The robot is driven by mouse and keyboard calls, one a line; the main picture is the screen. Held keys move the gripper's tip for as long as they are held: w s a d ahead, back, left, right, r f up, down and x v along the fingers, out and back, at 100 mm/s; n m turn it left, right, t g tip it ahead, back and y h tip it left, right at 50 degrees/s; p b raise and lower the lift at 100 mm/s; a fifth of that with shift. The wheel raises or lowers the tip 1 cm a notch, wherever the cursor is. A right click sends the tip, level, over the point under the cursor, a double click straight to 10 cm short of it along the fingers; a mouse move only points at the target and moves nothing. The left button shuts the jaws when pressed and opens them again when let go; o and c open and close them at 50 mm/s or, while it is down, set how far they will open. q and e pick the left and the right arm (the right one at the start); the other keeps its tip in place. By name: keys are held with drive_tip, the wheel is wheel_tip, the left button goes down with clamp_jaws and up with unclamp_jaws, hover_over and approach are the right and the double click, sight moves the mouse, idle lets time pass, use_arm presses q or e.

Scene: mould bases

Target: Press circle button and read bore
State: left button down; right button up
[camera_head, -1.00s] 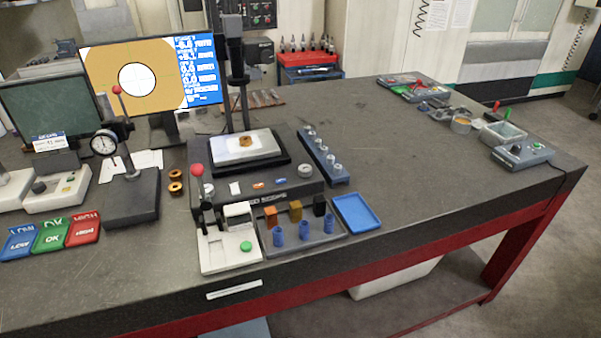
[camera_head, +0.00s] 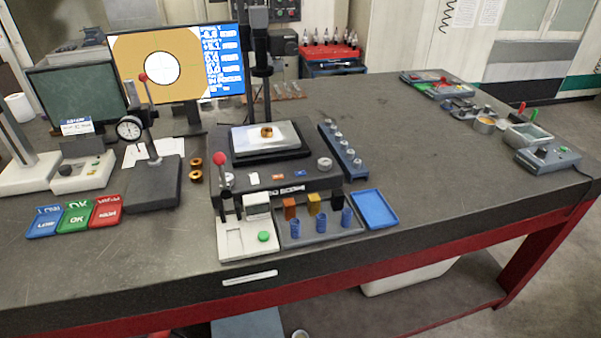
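A small copper-coloured ring part (camera_head: 267,132) lies on the lit stage (camera_head: 246,139) of the measuring machine (camera_head: 264,181). The monitor (camera_head: 178,62) behind it shows an orange ring with a white round bore and blue rows of readings, too small to read surely. On the machine's front panel are a white button (camera_head: 254,178), an orange-red one (camera_head: 276,176), a blue one (camera_head: 300,173) and a round knob (camera_head: 325,163). The symbols on the buttons are too small to tell. Neither of my grippers is in view.
LOW, OK and HIGH trays (camera_head: 76,216) lie at left, beside a dial gauge stand (camera_head: 152,184). Two copper rings (camera_head: 196,169) lie near the machine. A fixture with a green button (camera_head: 263,236), a grey tray (camera_head: 320,233) and a blue tray (camera_head: 374,209) stand in front.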

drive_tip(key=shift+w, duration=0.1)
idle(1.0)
